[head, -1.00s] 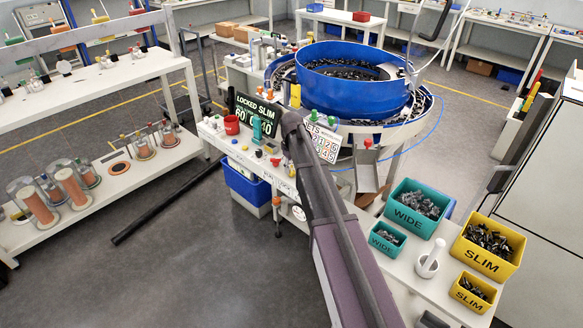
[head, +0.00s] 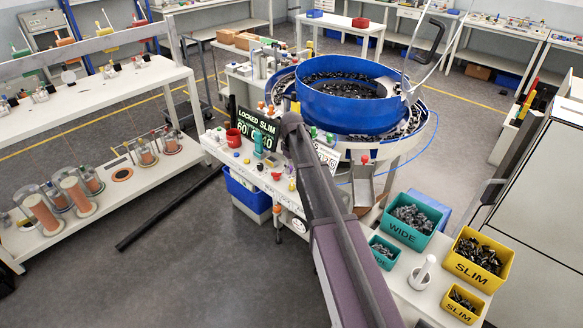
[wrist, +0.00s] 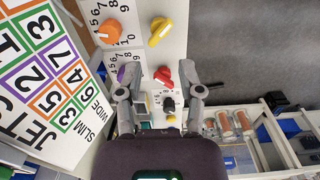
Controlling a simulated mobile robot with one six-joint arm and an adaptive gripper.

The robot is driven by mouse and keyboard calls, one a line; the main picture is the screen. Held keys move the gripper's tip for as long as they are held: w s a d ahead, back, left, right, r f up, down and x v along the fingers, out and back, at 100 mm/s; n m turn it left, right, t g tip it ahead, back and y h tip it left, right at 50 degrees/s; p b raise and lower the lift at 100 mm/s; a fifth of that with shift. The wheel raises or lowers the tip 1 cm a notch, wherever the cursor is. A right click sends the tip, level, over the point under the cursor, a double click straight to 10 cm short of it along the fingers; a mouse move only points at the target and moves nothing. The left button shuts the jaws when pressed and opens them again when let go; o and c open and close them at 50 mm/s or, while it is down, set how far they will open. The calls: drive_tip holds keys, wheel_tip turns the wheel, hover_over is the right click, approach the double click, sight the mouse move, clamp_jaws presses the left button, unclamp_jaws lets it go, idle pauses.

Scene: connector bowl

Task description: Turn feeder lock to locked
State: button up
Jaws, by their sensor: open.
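The control panel (wrist: 160,50) fills the middle of the wrist view and carries several knobs. A red knob (wrist: 163,75) sits between the fingertips of my gripper (wrist: 159,72), which is open; I cannot tell whether they touch it. A small black knob (wrist: 168,103) lies nearer the palm. A yellow knob (wrist: 161,30) and an orange knob (wrist: 111,32) lie beyond the fingers. I cannot tell which knob is the feeder lock. In the head view the display (head: 254,130) reads "LOCKED SLIM". My arm hides the gripper there.
The blue feeder bowl (head: 350,112) stands behind the panel bench. A colour-numbered card (wrist: 45,75) is close on the left in the wrist view. Teal WIDE bins (head: 398,232) and yellow SLIM bins (head: 482,275) stand at right.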

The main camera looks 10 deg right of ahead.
drive_tip(key=shift+r+p, duration=3.1)
drive_tip(key=shift+r, duration=0.35)
drive_tip(key=s+f+m+b, duration=0.2)
drive_tip(key=s+f+b, duration=0.1)
drive_tip(key=s, duration=0.7)
drive_tip(key=s+f+m+b, duration=0.2)
drive_tip(key=s+f+b, duration=0.2)
drive_tip(key=s, duration=0.6)
drive_tip(key=s+f+m+b, duration=0.2)
drive_tip(key=s+f+b, duration=0.2)
drive_tip(key=s, duration=0.6)
drive_tip(key=shift+a+f+m, duration=0.15)
drive_tip(key=shift+a+m, duration=0.2)
drive_tip(key=shift+m, duration=0.05)
